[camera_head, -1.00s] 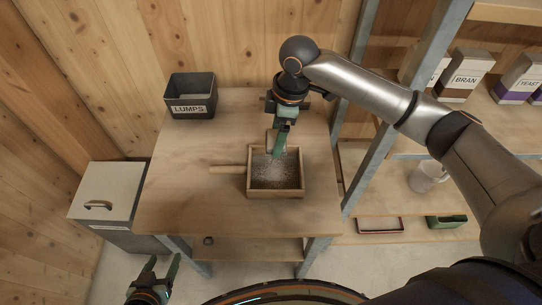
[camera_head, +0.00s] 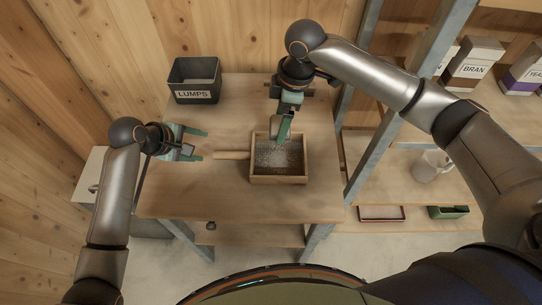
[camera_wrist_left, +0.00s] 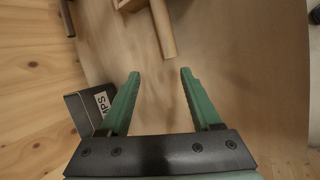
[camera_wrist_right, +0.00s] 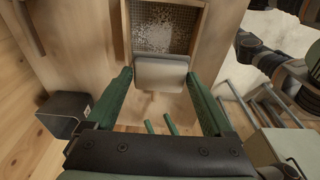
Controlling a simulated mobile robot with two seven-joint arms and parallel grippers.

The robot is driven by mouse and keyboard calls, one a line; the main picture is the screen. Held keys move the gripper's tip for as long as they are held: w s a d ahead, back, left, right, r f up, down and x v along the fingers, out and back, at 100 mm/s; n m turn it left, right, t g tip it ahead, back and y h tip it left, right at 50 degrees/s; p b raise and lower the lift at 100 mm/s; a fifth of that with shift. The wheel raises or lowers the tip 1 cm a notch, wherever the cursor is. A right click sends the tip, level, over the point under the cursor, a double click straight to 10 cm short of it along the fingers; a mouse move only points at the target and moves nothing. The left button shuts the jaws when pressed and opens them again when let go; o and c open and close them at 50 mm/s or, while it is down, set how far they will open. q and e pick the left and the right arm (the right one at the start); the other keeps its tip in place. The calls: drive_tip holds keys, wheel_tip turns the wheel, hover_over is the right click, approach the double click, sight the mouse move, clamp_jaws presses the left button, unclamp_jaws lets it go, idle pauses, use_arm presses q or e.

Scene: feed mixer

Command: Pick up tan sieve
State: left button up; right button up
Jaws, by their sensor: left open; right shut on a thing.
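The tan sieve (camera_head: 279,180) is a square wooden frame with a mesh floor bearing pale powder. It rests on the table, its round wooden handle (camera_head: 232,155) pointing left. In the left wrist view the handle (camera_wrist_left: 164,35) lies just beyond the fingertips. My left gripper (camera_head: 204,145) is open and empty, near the handle's free end and apart from it. My right gripper (camera_head: 283,133) is shut on a flat grey-beige tool (camera_wrist_right: 160,73), like a scraper, over the sieve's upper part. The tool's lower edge and whether it touches the mesh cannot be told.
A dark bin labelled LUMPS (camera_head: 194,81) stands at the table's back left. The wooden table (camera_head: 230,195) is bare around the sieve. A metal-posted shelf at right holds a BRAN box (camera_head: 472,66), a mug (camera_head: 432,166) and trays. A pale-lidded bin (camera_head: 92,170) stands left of the table.

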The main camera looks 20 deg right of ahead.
use_arm(q)
drive_tip(key=s+d+r+n+g, duration=0.2)
drive_tip(key=d+r+n+g, duration=0.1)
drive_tip(key=d+r, duration=0.2)
hover_over(240, 154)
drive_tip(key=a, duration=0.2)
drive_tip(key=f, duration=0.5)
drive_tip(key=shift+a+f, duration=0.2)
drive_tip(key=shift+f, duration=0.1)
drive_tip(key=shift+s+a+x, duration=0.1)
drive_tip(key=shift+x, duration=1.3)
drive_tip(key=shift+s+a+x, duration=0.15)
drive_tip(key=shift+x, duration=1.3)
drive_tip(key=shift+f, duration=0.1)
clamp_jaws()
